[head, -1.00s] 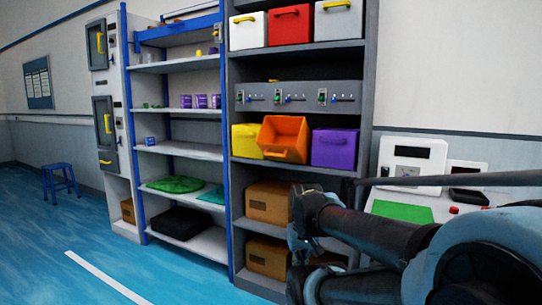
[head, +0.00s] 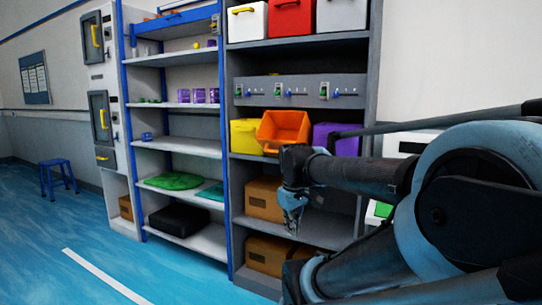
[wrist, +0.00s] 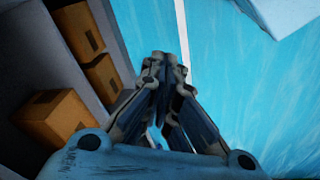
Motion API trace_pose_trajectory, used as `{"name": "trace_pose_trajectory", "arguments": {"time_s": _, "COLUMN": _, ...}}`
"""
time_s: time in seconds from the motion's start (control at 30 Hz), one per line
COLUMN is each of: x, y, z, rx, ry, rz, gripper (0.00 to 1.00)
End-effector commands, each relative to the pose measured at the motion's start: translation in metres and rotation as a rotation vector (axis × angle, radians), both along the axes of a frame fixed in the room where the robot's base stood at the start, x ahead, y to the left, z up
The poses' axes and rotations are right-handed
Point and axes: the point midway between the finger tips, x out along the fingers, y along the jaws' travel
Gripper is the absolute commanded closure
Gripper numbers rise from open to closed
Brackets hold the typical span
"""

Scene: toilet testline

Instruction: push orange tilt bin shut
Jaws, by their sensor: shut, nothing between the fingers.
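The orange tilt bin (head: 284,128) is tipped open on the middle shelf of the grey rack in the head view. It sits between a yellow bin (head: 244,137) and a purple bin (head: 330,135). My gripper (head: 292,228) points down in front of the rack, below the orange bin and apart from it. In the wrist view my gripper (wrist: 160,125) has its fingers together with nothing between them. The orange bin does not show in the wrist view. My arm hides part of the purple bin in the head view.
Cardboard boxes (head: 264,198) stand on the lower shelves of the grey rack, and they also show in the wrist view (wrist: 55,117). A panel with switches (head: 298,92) is above the bins. White, red and grey bins fill the top shelf. Blue floor (head: 90,240) is open at left.

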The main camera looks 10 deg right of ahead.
Motion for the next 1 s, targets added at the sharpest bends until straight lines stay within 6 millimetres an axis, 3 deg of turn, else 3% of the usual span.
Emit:
{"name": "trace_pose_trajectory", "arguments": {"time_s": 0.03, "x": 0.017, "y": 0.001, "z": 0.019, "rx": -0.028, "ry": 0.003, "rz": 0.094, "gripper": 1.00}}
{"name": "trace_pose_trajectory", "arguments": {"time_s": 0.2, "x": 0.071, "y": 0.003, "z": 0.072, "rx": -0.131, "ry": 0.018, "rz": 0.449, "gripper": 1.00}}
{"name": "trace_pose_trajectory", "arguments": {"time_s": 0.5, "x": 0.171, "y": 0.016, "z": 0.152, "rx": -0.315, "ry": 0.069, "rz": 1.076, "gripper": 1.00}}
{"name": "trace_pose_trajectory", "arguments": {"time_s": 0.8, "x": 0.268, "y": 0.038, "z": 0.209, "rx": -0.482, "ry": 0.147, "rz": 1.660, "gripper": 1.00}}
{"name": "trace_pose_trajectory", "arguments": {"time_s": 1.0, "x": 0.304, "y": 0.048, "z": 0.226, "rx": -0.544, "ry": 0.186, "rz": 1.885, "gripper": 1.00}}
